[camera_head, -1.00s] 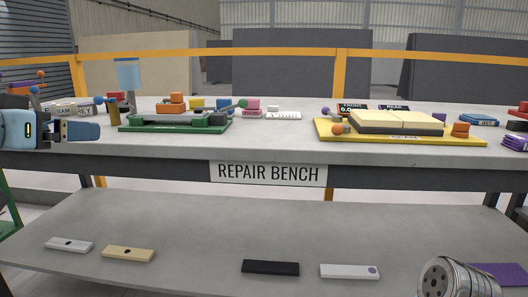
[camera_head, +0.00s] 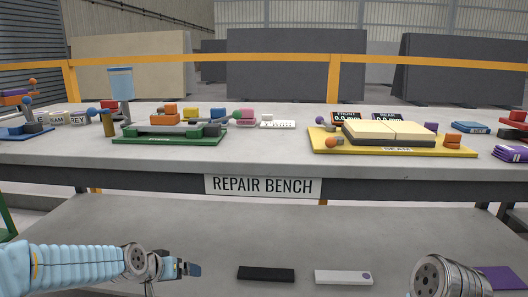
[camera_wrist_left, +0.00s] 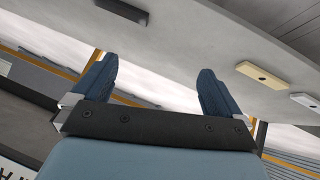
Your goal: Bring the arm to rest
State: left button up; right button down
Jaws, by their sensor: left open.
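My left arm comes in from the lower left in the head view, low in front of the bench's lower shelf. Its gripper (camera_head: 190,269) points to the right. In the left wrist view the two blue fingers (camera_wrist_left: 158,88) stand wide apart with nothing between them. At the lower right of the head view a round metal part of my right arm (camera_head: 450,278) shows; its gripper is not in sight.
The repair bench (camera_head: 400,170) carries a green fixture (camera_head: 170,140), a yellow fixture (camera_head: 325,145) and several small coloured parts. On the lower shelf (camera_head: 240,225) lie a black bar (camera_head: 266,274) and a white bar (camera_head: 343,277). The shelf's middle is clear.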

pick_arm(q)
jog(key=s+d+f+g+p, duration=0.1)
jog(key=s+d+f, duration=0.2)
jog(key=f, duration=0.4)
jog(key=s+d+f+g, duration=0.2)
jog(key=s+f, duration=0.1)
jog(key=f, duration=0.4)
jog(key=s+d+f+g+p, duration=0.1)
jog(key=s+d+f+g, duration=0.1)
jog(key=s+f, duration=0.4)
jog(key=s+d+f+n+g+h+p, duration=0.1)
jog(key=s+d+f, duration=0.3)
jog(key=s, duration=0.9)
notch_tip(320, 180, down, 3)
jog(key=shift+s+d+f+g, duration=0.15)
jog(key=shift+s+g, duration=0.2)
jog(key=shift+g, duration=0.15)
